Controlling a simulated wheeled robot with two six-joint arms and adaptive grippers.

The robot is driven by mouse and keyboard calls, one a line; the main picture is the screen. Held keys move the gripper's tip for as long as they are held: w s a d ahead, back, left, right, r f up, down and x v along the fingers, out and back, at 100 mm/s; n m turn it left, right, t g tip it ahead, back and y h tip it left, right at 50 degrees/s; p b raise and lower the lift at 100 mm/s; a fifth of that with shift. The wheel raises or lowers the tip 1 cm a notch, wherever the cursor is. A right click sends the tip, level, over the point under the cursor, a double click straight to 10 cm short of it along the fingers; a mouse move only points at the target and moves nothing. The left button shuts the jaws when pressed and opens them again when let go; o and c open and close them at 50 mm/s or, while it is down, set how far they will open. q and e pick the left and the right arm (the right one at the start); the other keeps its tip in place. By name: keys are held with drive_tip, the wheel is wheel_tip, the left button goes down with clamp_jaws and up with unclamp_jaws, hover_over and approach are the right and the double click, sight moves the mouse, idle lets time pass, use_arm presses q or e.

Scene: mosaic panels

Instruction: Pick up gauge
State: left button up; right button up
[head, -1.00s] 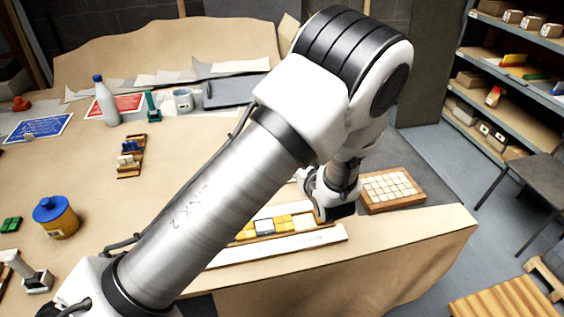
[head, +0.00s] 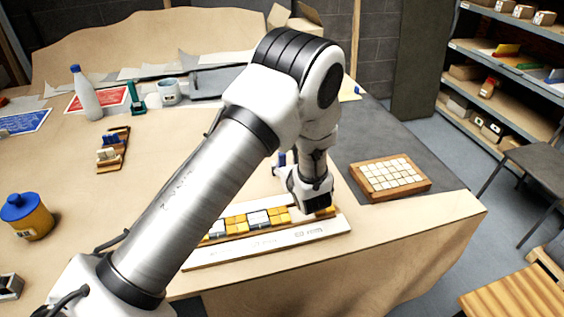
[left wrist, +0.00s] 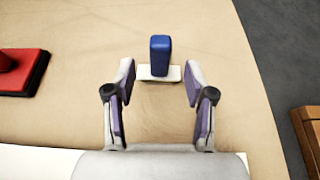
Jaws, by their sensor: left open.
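What I take to be the gauge is a small blue upright block (left wrist: 160,52) on a white base (left wrist: 150,73). In the left wrist view it stands on the tan tabletop, just ahead of and roughly centred between my open fingers. My left gripper (left wrist: 160,88) is empty and the fingers do not close on it. In the head view my left gripper (head: 316,203) points down near the right end of the mosaic strip, and a bit of the blue block (head: 282,158) shows beside it, partly hidden. My right gripper is not in view.
A mosaic strip of yellow and white tiles (head: 258,218) lies behind a white rail (head: 270,245). A wooden tray of white tiles (head: 390,180) is to the right. A red block (left wrist: 20,72) lies left in the wrist view. A blue-lidded jar (head: 27,217) stands far left.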

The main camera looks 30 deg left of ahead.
sight(282, 163)
use_arm(q)
drive_tip(key=x, duration=0.3)
drive_tip(key=shift+s+d, duration=0.1)
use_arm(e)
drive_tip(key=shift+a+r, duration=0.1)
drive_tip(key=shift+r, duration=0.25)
use_arm(q)
drive_tip(key=c, duration=0.4)
clamp_jaws()
drive_tip(key=shift+r, duration=0.15)
